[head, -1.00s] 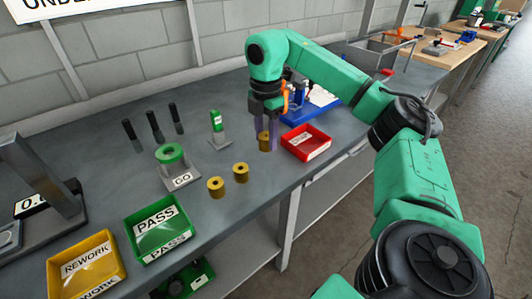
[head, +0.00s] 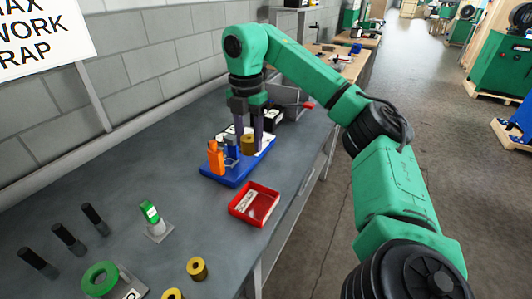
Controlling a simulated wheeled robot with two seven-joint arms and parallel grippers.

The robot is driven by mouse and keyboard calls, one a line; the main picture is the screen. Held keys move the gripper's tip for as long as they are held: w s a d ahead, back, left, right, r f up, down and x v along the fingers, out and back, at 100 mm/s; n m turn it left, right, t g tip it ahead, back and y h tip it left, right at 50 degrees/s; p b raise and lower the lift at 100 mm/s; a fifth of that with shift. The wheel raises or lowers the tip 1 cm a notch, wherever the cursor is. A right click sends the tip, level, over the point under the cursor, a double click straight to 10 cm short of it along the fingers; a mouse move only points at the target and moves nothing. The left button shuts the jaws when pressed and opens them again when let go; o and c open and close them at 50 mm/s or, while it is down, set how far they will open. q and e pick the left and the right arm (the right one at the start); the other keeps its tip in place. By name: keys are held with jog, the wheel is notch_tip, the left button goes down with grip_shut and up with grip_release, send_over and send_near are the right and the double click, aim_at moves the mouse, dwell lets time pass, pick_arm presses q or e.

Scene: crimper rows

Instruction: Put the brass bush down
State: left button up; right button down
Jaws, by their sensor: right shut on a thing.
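A brass bush (head: 249,143) is between the fingers of my right gripper (head: 248,148), which is shut on it. In the head view it shows over the blue tray (head: 228,180), close to the items on it. I cannot tell whether the bush touches the tray. Two more brass bushes stand on the bench at the bottom, one whole (head: 197,268) and one cut off by the frame edge (head: 172,295). My left gripper is not in view.
An orange item (head: 215,158) stands on the blue tray's left part. A red bin (head: 254,205) sits in front of the tray. Grey bench between is clear.

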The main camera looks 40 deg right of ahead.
jog(key=b, duration=0.8)
send_over(255, 206)
notch_tip(255, 206, down, 10)
jog(key=f, duration=0.5)
jog(key=shift+w+d+f+p, duration=0.1)
jog(key=shift+w+p, duration=0.2)
jog(key=shift+p, duration=0.1)
jog(key=f, duration=0.3)
jog(key=shift+s, duration=0.3)
jog(key=shift+f, duration=0.35)
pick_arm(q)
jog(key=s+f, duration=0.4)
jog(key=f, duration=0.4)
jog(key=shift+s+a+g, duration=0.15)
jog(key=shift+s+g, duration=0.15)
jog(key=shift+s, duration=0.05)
pick_arm(e)
jog(key=shift+w+f, duration=0.15)
jog(key=shift+c, duration=1.7)
grip_release()
